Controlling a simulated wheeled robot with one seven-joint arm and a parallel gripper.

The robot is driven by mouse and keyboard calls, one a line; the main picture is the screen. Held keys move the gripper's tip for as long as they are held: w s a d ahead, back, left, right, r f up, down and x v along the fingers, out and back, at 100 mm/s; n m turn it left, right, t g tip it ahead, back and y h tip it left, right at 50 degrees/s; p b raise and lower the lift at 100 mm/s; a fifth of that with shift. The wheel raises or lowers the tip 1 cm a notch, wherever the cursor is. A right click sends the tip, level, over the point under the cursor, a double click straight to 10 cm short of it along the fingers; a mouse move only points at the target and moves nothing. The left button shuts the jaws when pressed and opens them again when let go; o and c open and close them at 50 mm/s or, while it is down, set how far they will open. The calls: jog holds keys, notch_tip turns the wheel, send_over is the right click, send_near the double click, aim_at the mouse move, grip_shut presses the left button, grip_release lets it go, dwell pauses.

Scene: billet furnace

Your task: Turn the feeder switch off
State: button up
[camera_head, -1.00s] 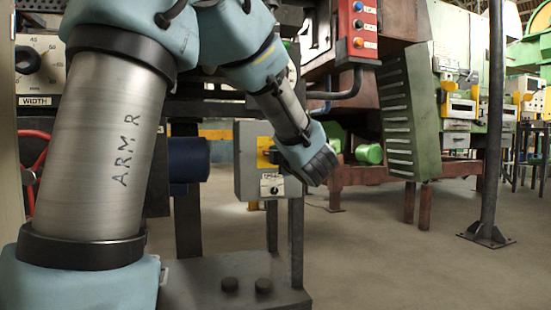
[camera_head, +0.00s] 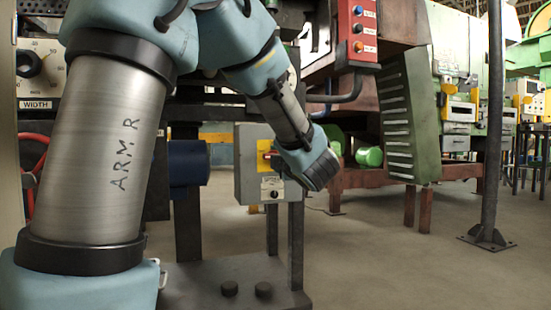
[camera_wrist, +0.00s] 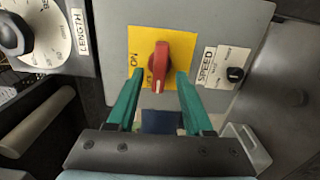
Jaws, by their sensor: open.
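The feeder switch (camera_wrist: 159,66) is a red rotary handle on a yellow plate marked ON, on the front of a grey box (camera_wrist: 210,22). In the wrist view the handle points roughly along the picture's vertical, toward my gripper. My gripper (camera_wrist: 158,84) is open, with one green finger on each side of the handle's lower end. I cannot tell whether the fingers touch it. In the head view the grey box (camera_head: 248,181) stands on posts, and my wrist hides part of the yellow plate (camera_head: 264,148).
A small black SPEED knob (camera_wrist: 235,74) sits right of the switch, and a LENGTH dial (camera_wrist: 12,35) is at the left. In the head view a red button panel (camera_head: 357,32) hangs above right. A dark pole (camera_head: 490,130) stands farther right, with open floor between.

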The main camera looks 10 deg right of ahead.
jog(key=s+d+p, duration=0.1)
jog(key=s+p, duration=0.2)
jog(key=s, duration=0.7)
jog(key=shift+d, duration=0.15)
jog(key=shift+s, duration=0.1)
jog(key=w+a+f+m+g+h+p, duration=0.45)
jog(key=a+f+m+g+p, duration=0.3)
jog(key=m, duration=0.65)
jog(key=s+a+f+m+g+y+p, duration=0.1)
jog(key=s+a+f+m+g+p, duration=0.25)
jog(key=s+a, duration=0.35)
jog(key=s+a+f+m+g+y+p, duration=0.1)
jog(key=s+a+f+m+g+p, duration=0.15)
jog(key=s+a+g, duration=0.4)
notch_tip(320, 180, up, 37)
jog(key=t+p, duration=0.1)
jog(key=p, duration=3.5)
jog(key=shift+s+a+r+m+p, duration=0.2)
jog(key=shift+s+a+m+p, duration=0.15)
jog(key=shift+s+a+m, duration=0.1)
